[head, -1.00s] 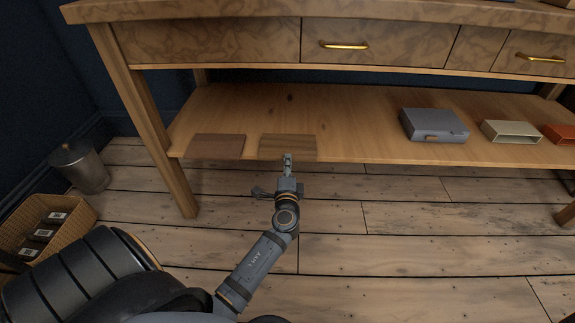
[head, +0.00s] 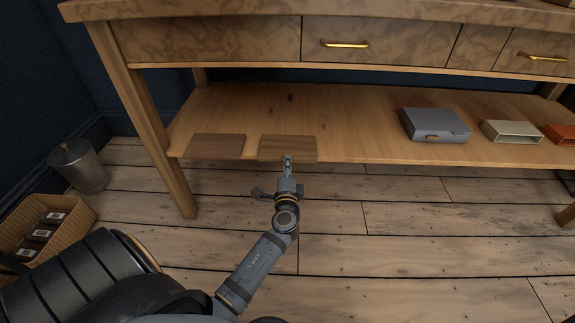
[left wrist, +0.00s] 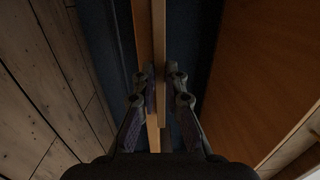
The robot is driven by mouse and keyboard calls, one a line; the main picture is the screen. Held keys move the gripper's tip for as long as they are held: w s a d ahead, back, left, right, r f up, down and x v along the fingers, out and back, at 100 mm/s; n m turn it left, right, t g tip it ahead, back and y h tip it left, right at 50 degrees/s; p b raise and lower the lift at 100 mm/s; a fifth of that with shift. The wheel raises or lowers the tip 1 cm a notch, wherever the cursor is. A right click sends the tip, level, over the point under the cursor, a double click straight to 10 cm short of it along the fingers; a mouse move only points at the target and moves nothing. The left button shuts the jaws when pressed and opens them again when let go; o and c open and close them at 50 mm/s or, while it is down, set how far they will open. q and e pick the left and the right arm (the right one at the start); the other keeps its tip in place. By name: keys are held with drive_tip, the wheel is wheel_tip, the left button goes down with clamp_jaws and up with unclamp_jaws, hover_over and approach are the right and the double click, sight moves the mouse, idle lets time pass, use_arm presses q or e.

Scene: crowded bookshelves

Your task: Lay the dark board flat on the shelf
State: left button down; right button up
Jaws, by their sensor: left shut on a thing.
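Two thin brown boards are at the front left of the lower shelf (head: 350,115) in the head view. My left gripper (head: 287,160) is shut on the front edge of the right-hand dark board (head: 288,142). This board looks level, at or just above the shelf's front edge; I cannot tell whether it fully touches. In the left wrist view the held board shows edge-on as a narrow strip (left wrist: 159,40) between the fingers (left wrist: 160,88). The other board (head: 217,144) lies flat to its left, with a gap between them. My right gripper is not in view.
A grey box (head: 435,125), a pale open box (head: 512,131) and an orange one (head: 562,133) stand on the shelf's right. The shelf middle is clear. A table leg (head: 150,130) bounds the left. A bin (head: 77,165) and basket (head: 45,228) stand on the floor.

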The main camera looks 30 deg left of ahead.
use_arm(q)
drive_tip(key=c, duration=1.3)
unclamp_jaws()
drive_tip(key=shift+c, duration=0.2)
drive_tip(key=b+v, duration=0.1)
drive_tip(key=v, duration=0.5)
